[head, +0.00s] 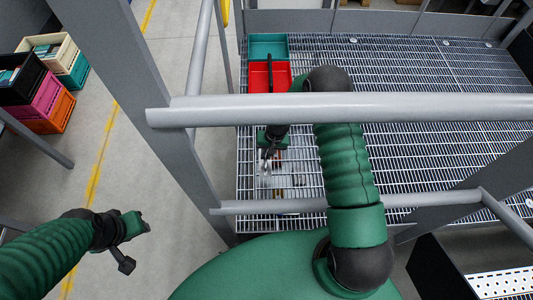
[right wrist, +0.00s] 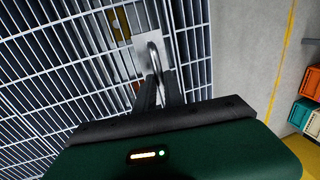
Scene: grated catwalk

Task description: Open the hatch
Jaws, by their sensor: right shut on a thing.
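The hatch appears to be part of the grated catwalk floor (head: 420,140); its outline is hard to tell from the rest of the grating. A bent metal handle (right wrist: 154,52) stands on a pale plate (right wrist: 143,42) set in the grating. My right gripper (head: 266,160) reaches past the rail and down to the floor. In the right wrist view its dark fingers (right wrist: 157,90) are shut on the handle's near end. The panel looks flat with the floor. My left gripper (head: 130,240) hangs at the lower left, away from the hatch; its finger gap is unclear.
Red (head: 257,76) and teal (head: 267,46) bins stand at the grating's far left. Stacked crates (head: 45,95) stand on the concrete at left.

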